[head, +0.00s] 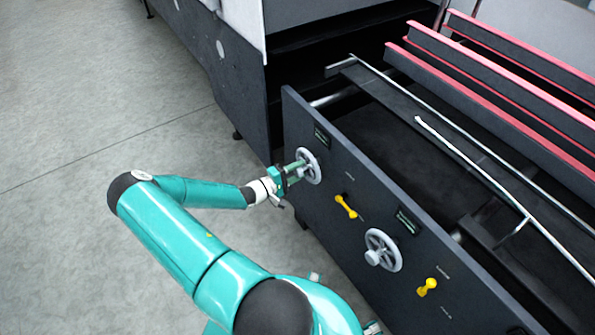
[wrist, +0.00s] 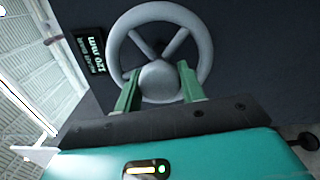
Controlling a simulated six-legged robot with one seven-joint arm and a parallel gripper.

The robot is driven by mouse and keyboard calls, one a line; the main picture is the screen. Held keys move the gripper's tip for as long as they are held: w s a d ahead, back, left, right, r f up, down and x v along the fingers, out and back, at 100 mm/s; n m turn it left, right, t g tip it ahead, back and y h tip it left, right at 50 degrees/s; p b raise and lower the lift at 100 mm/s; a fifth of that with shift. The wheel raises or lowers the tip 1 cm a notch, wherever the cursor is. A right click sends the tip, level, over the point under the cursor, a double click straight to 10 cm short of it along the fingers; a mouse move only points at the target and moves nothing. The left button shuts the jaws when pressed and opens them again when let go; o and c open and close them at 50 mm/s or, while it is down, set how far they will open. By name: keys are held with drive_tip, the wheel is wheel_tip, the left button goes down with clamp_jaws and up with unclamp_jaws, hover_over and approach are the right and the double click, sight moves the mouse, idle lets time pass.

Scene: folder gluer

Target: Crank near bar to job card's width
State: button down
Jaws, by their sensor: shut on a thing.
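A grey handwheel (head: 308,167) stands on the dark front panel, below a small green-lit display (head: 321,136). My gripper (head: 295,170) reaches it from the left. In the wrist view the handwheel (wrist: 205,50) is close, and my gripper (wrist: 158,80) has a green finger on each side of its round grey knob (wrist: 158,78), shut on it. The display (wrist: 94,50) there is turned on its side and seems to read 120 mm. Two pale bars lie behind the panel, the nearer (head: 465,158) and the farther (head: 430,105). I see no job card.
A second handwheel (head: 383,250) with its own display (head: 407,220) is farther right on the panel. Yellow levers (head: 346,206) and (head: 427,287) stick out beside the wheels. Red-edged rails (head: 500,65) lie at the back right. The grey floor (head: 90,110) at left is clear.

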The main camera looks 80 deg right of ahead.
drive_tip(key=shift+w, duration=0.1)
drive_tip(key=c, duration=0.9)
unclamp_jaws()
drive_tip(key=shift+o, duration=0.2)
drive_tip(key=shift+a, duration=0.1)
drive_tip(key=v, duration=1.3)
drive_tip(key=shift+w+a, duration=0.25)
